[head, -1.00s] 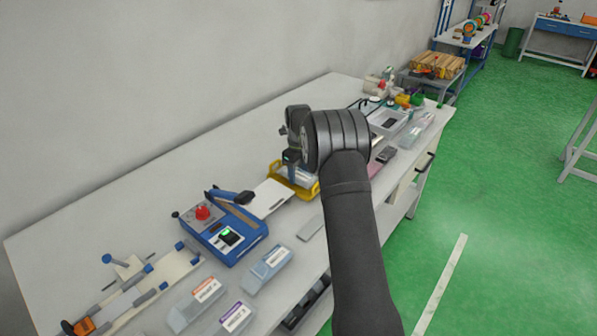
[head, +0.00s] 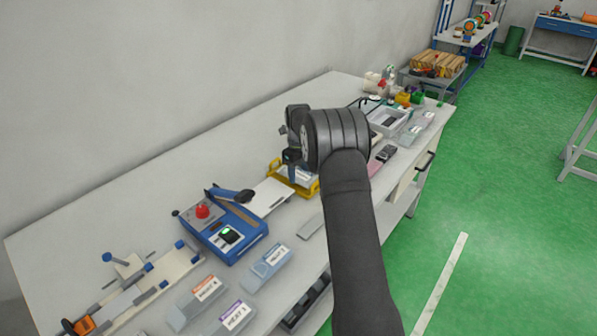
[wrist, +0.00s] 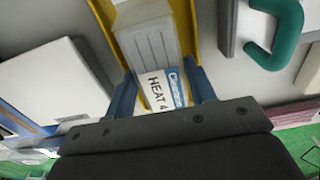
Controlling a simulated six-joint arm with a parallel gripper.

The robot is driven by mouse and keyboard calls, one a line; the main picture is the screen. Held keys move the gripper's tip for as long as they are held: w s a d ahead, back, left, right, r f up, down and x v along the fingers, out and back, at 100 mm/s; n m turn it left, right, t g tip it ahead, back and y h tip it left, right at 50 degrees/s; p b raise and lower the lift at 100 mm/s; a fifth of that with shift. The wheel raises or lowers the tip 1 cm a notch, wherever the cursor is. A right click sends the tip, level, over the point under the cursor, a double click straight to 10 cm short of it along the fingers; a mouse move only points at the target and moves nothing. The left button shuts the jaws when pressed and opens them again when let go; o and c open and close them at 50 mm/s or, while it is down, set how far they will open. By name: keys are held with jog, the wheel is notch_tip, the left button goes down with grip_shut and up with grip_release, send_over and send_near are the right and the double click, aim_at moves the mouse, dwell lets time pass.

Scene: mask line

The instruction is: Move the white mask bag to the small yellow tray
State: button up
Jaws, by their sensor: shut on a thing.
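A pale grey-white mask bag (wrist: 150,45) with a white and blue "HEAT 4" label lies between the blue fingers of my gripper (wrist: 160,74) in the wrist view. The gripper is shut on the label end of the bag. The small yellow tray (wrist: 104,14) has its rims on both sides of the bag, so the bag is in or just above it. I cannot tell whether the bag touches the tray floor. In the head view the yellow tray (head: 311,190) sits under my gripper (head: 292,172), partly hidden by my arm.
A blue sealing machine (head: 228,235) with a red button stands left of the tray, with a white plate (head: 262,198) between them. Labelled clear boxes (head: 268,265) lie at the front. A grey tray (head: 392,121) and a dark device (head: 386,153) lie to the right.

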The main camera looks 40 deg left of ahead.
dwell(0.3)
jog(key=o, duration=1)
jog(key=shift+o, duration=0.2)
jog(key=shift+r, duration=0.15)
jog(key=shift+r, duration=0.8)
jog(key=shift+r, duration=3)
jog(key=shift+f, duration=0.1)
